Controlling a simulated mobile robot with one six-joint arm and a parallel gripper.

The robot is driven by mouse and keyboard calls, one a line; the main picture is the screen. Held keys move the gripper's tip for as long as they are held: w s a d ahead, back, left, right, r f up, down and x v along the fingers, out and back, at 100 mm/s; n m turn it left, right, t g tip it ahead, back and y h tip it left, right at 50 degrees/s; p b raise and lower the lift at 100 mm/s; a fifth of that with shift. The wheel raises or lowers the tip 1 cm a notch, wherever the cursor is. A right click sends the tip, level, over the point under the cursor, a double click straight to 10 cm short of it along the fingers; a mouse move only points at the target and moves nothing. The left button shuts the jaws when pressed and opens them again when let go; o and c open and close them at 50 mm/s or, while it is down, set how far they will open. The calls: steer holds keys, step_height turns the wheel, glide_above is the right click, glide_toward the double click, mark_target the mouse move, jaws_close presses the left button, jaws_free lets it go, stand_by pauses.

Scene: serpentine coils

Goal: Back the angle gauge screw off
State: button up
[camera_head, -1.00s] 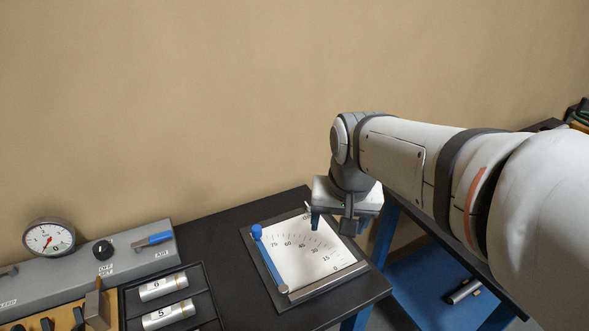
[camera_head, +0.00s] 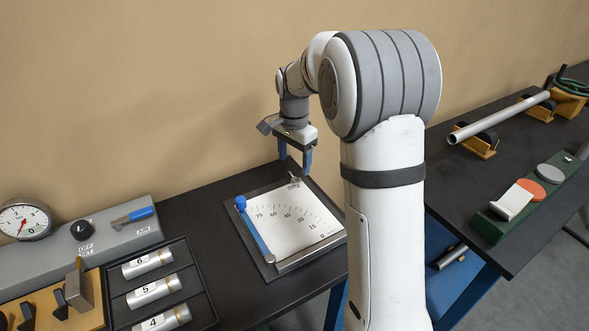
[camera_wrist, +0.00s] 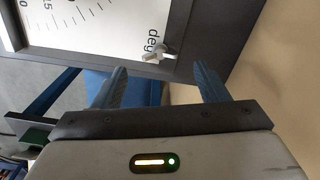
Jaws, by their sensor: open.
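The angle gauge (camera_head: 247,238) is a dark-framed plate with a white degree scale, lying on the left black table. Its blue-knobbed arm (camera_head: 258,231) slants across the left side, near the 75 mark. The small grey gauge screw (camera_head: 294,179), with wing-like arms, stands at the far corner by the "deg" label. It also shows in the wrist view (camera_wrist: 158,52). My gripper (camera_head: 295,168) is above that corner, its blue fingers open and pointing down. In the wrist view the screw lies between and just beyond the fingertips (camera_wrist: 161,68), apart from both. Nothing is held.
To the left are a tray (camera_head: 205,292) of numbered cylinders, a grey panel (camera_head: 60,262) with dial and switches, and a wooden rack (camera_head: 92,316). A second black table (camera_head: 500,150) at right bears a pipe (camera_head: 500,117) and a green fixture (camera_head: 492,229). The tan wall is close behind.

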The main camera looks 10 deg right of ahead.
mark_target(294, 178)
steer(key=shift+f, duration=2.05)
steer(key=shift+c, duration=0.5)
steer(key=c, duration=0.9)
